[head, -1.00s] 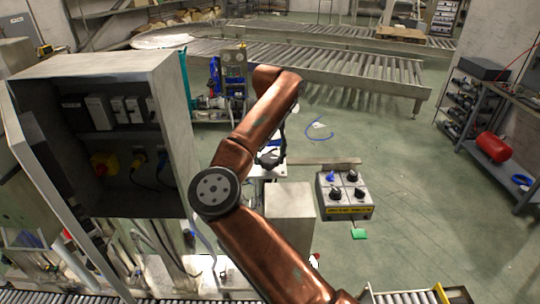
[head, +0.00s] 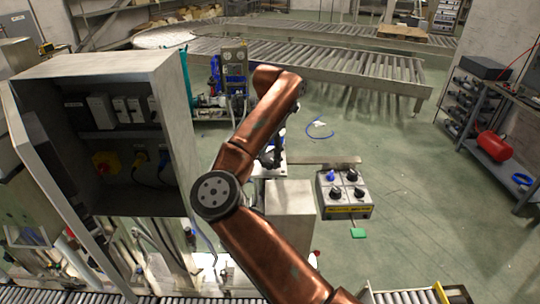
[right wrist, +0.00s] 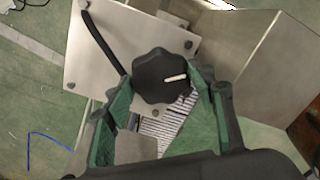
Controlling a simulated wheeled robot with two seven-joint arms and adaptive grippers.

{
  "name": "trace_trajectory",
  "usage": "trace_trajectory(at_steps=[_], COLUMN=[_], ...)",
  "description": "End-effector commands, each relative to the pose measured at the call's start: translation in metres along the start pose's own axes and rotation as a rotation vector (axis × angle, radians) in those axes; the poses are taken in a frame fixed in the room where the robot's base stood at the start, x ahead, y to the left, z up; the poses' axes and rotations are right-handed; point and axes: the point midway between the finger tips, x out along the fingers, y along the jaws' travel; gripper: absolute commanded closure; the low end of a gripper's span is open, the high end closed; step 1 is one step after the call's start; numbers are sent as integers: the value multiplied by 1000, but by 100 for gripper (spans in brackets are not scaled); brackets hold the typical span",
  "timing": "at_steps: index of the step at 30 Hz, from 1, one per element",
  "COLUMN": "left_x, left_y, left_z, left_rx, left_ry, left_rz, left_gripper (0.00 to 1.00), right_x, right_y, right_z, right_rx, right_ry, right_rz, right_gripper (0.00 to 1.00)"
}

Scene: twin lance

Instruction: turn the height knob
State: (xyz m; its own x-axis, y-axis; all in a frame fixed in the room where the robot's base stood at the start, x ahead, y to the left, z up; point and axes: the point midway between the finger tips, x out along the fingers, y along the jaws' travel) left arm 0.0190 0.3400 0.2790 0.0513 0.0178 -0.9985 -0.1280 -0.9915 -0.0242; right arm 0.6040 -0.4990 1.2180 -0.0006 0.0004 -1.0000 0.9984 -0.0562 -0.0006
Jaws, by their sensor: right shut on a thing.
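A black lobed knob (right wrist: 158,72) with a white pointer line sits on a grey metal plate (right wrist: 105,60) in the right wrist view. The pointer is directed to the right in that view. My right gripper (right wrist: 161,90) is shut on the knob, with its green-padded fingers on either side of it. In the head view my right gripper (head: 270,158) is small and dark beyond the copper arm, and the knob is hidden there. No label on this knob can be read. My left gripper is not in view.
A grey control box (head: 345,210) with several knobs, one blue, stands right of my arm. An open grey cabinet (head: 170,100) stands at left. Roller conveyors (head: 330,65) cross the back. A shelf with a red cylinder (head: 493,146) is at right. Green floor is open between.

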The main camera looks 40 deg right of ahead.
Motion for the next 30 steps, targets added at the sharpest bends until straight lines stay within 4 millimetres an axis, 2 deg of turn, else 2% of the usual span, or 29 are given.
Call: trace_trajectory(at_steps=[30], left_x=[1], left_y=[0], left_z=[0], left_rx=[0], left_ry=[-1], left_rz=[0], left_gripper=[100], right_x=[-1], right_y=[0], right_z=[2], right_rx=[968], right_ry=[-3], right_rz=[2], right_gripper=[74])
